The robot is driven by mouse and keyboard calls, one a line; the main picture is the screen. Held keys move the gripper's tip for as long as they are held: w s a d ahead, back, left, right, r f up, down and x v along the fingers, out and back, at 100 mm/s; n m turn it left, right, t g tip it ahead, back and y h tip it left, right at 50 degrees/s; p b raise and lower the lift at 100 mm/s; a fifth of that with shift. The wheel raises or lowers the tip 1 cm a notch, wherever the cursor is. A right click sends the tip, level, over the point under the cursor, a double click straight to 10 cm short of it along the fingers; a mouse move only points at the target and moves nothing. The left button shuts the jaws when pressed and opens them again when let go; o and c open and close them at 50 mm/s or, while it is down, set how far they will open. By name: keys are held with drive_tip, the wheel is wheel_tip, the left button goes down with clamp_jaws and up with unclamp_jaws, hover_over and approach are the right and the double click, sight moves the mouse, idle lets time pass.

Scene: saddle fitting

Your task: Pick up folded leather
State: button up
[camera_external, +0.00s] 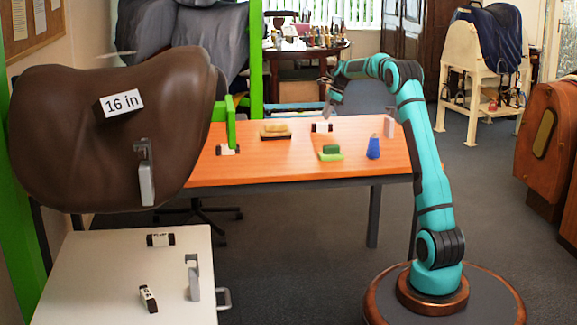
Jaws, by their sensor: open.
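A small tan, layered piece (275,128) lies on a dark flat base toward the back left of the orange table (290,172). It looks like the folded leather, but it is too small to be certain. My gripper (325,85) hangs above the back of the table, to the right of the tan piece and higher, clear of it. Its jaws are open and nothing shows between them.
A black-and-white item (321,127), a green block (330,152), a blue object (373,148) and a pale upright item (389,127) stand on the table. A green post (230,125) and a large brown saddle (70,130) are at left. The table's front middle is clear.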

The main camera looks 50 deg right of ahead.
sight(323, 123)
drive_tip(key=shift+x, duration=3.15)
drive_tip(key=shift+s+d, duration=0.1)
drive_tip(key=shift+c, duration=0.2)
clamp_jaws()
